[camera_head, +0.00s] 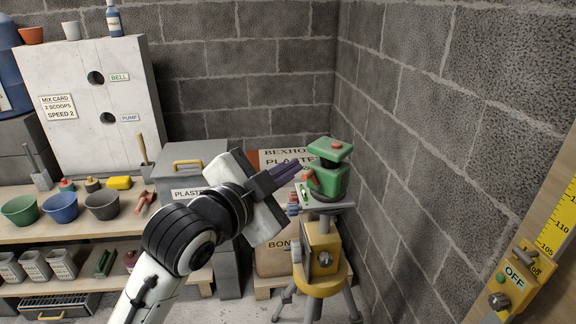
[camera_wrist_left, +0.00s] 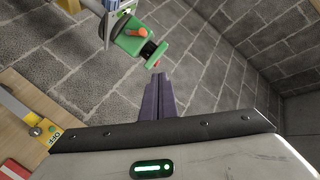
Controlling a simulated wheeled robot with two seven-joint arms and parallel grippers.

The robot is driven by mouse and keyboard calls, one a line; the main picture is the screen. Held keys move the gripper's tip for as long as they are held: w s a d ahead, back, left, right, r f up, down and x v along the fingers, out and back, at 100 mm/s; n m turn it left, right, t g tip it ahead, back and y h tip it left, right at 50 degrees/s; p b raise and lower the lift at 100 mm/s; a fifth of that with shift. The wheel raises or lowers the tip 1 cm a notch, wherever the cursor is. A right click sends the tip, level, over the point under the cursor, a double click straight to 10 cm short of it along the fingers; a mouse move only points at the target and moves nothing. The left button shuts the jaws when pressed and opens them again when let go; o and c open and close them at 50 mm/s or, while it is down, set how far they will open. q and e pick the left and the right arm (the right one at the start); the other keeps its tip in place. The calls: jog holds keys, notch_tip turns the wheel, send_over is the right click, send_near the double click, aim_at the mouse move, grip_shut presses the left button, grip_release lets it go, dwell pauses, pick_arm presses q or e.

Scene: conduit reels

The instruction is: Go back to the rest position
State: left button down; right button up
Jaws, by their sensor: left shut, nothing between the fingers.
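My left gripper (camera_head: 283,174) reaches in from the lower left in the head view, its dark purple fingers pointing right and slightly up. In the left wrist view its fingers (camera_wrist_left: 158,97) lie together, shut and empty. Past the fingertips stands a green device (camera_head: 328,172) with a red spot on top and an orange lever, mounted on a yellow tripod (camera_head: 322,262). The green device also shows near the top of the left wrist view (camera_wrist_left: 135,38). In the head view the tips look close to the device; I cannot tell the exact gap. My right gripper is out of view.
A grey bin (camera_head: 187,159) and stacked cartons (camera_head: 272,257) stand behind my left arm. A wooden shelf (camera_head: 80,232) on the left holds coloured bowls and pots. A block wall (camera_head: 440,120) is at the right, with a yellow scale and OFF switch box (camera_head: 515,278) in front.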

pick_arm(q)
jog(key=s+a+f+n+g+y, duration=0.1)
jog(key=a+f+n, duration=0.1)
jog(key=f, duration=0.6)
jog(key=s+a+f+n+y, duration=0.1)
jog(key=s+a+f+n, duration=0.15)
jog(key=f, duration=0.55)
jog(key=s+a+f+n+g+y, duration=0.1)
jog(key=s+a+f+n, duration=0.3)
jog(key=s+f, duration=0.8)
jog(key=s+a+f+n+g+y, duration=0.2)
jog(key=s+a+f, duration=0.7)
jog(key=f, duration=0.8)
jog(key=s+n+g, duration=0.1)
jog(key=s+n, duration=0.1)
jog(key=s, duration=0.1)
jog(key=shift+s+y, duration=0.3)
jog(key=shift+s, duration=0.05)
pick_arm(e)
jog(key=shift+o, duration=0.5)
